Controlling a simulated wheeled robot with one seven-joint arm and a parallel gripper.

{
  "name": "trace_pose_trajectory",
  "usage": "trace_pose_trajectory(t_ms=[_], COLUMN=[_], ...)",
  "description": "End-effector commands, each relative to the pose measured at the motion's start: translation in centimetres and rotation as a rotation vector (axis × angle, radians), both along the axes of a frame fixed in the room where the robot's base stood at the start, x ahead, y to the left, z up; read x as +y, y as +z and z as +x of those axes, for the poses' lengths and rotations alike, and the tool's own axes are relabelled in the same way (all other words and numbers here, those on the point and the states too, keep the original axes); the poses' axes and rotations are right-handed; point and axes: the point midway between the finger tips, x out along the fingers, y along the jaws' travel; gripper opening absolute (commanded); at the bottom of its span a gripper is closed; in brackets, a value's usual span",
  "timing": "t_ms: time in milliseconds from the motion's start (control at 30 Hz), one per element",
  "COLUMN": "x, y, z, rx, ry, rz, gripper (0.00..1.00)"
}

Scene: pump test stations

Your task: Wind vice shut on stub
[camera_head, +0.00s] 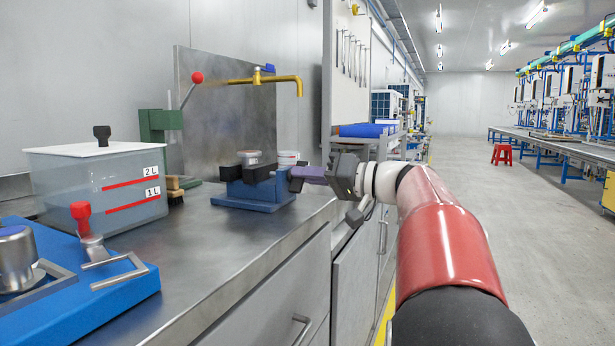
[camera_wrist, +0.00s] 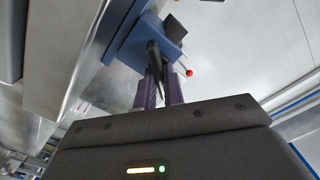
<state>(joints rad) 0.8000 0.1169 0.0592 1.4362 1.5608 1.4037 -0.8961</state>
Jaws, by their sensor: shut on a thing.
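The blue vice (camera_head: 262,192) with black jaws stands on the steel bench, near its right edge. A short grey round piece, likely the stub (camera_head: 249,157), sits upright at the jaws; whether both jaws touch it I cannot tell. My gripper (camera_head: 293,177) reaches in from the right with purple fingers at the vice's right end. In the wrist view, the fingers (camera_wrist: 163,88) are shut on the dark vice handle (camera_wrist: 154,62), beside the blue vice body (camera_wrist: 126,40). The handle's gripped part is hidden in the head view.
A clear water tank (camera_head: 100,185) and a blue fixture with a red knob (camera_head: 81,211) stand left. A green press (camera_head: 160,122) with a red-balled lever and a brass tap (camera_head: 257,78) are behind. Front bench is clear.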

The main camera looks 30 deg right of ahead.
Motion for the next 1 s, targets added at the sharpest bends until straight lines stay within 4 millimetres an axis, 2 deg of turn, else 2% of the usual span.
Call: trace_pose_trajectory(t_ms=[267,300,467,767,867,1000], x=[-0.1,-0.1,0.0,-0.2,-0.7,-2.2], y=[-0.1,-0.1,-0.1,0.0,0.0,0.0], z=[0.0,0.0,0.0,-0.1,-0.8,-2.7], rx=[0.021,0.021,0.020,0.020,0.019,0.020], ry=[-0.001,-0.001,0.000,-0.001,-0.002,-0.004], rz=[0.026,0.026,0.025,0.024,0.024,0.024], gripper=[0.00,0.11,0.32,0.32,0.32,0.32])
